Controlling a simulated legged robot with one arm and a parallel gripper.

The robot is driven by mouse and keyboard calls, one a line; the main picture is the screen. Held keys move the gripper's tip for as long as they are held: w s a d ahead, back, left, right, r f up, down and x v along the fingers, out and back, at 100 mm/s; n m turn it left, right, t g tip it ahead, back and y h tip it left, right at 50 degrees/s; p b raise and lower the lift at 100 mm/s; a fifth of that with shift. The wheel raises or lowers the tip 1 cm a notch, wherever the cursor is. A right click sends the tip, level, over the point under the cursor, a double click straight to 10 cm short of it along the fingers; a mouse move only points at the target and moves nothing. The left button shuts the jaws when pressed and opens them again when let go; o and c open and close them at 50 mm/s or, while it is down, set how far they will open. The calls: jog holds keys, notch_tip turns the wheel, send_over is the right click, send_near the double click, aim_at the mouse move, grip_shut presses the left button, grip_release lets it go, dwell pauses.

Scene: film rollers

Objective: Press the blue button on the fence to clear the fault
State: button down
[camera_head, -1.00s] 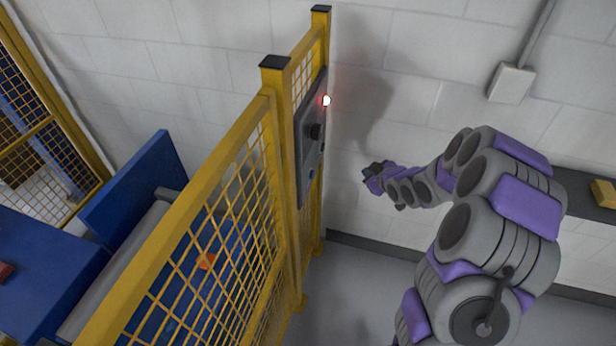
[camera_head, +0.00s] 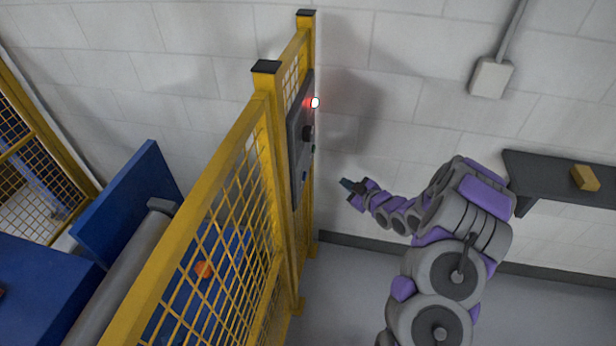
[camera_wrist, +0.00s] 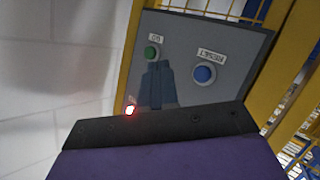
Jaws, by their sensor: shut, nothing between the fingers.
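The blue button (camera_wrist: 204,74) is on the grey control panel (camera_wrist: 225,40) in the wrist view, with a small label above it. A green button (camera_wrist: 151,53) is to its left, also labelled. A lit red lamp (camera_wrist: 130,110) is at the panel's left edge, and it also glows in the head view (camera_head: 314,102). My gripper (camera_head: 346,184) is shut and empty, to the right of the panel and apart from it. In the wrist view my gripper's fingers (camera_wrist: 158,84) appear in front of the panel, below the green button and left of the blue one.
The yellow mesh fence (camera_head: 225,130) carries the panel. A dark shelf (camera_head: 540,175) with a yellow block (camera_head: 585,177) is on the right wall. Floor is clear between fence and shelf.

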jog(key=w+a+b, duration=0.2)
jog(key=a+b, duration=0.1)
jog(key=a, duration=0.6)
jog(key=shift+w+a, duration=0.15)
jog(key=shift+w, duration=0.25)
dwell(1.8)
jog(key=shift+a, duration=0.3)
jog(key=shift+w+a+r, duration=0.1)
jog(key=shift+w+a, duration=0.1)
jog(key=shift+a, duration=0.25)
dwell(0.7)
jog(key=shift+d, duration=0.1)
jog(key=shift+s+d, duration=0.3)
jog(key=shift+d, duration=0.4)
jog(key=shift+s+d+p, duration=0.25)
jog(key=shift+d, duration=0.55)
jog(key=shift+s+d+p, duration=0.2)
jog(key=shift+s+d, duration=0.05)
jog(key=shift+d, duration=0.6)
jog(key=shift+s+d+p, duration=0.25)
jog(key=shift+d, duration=0.55)
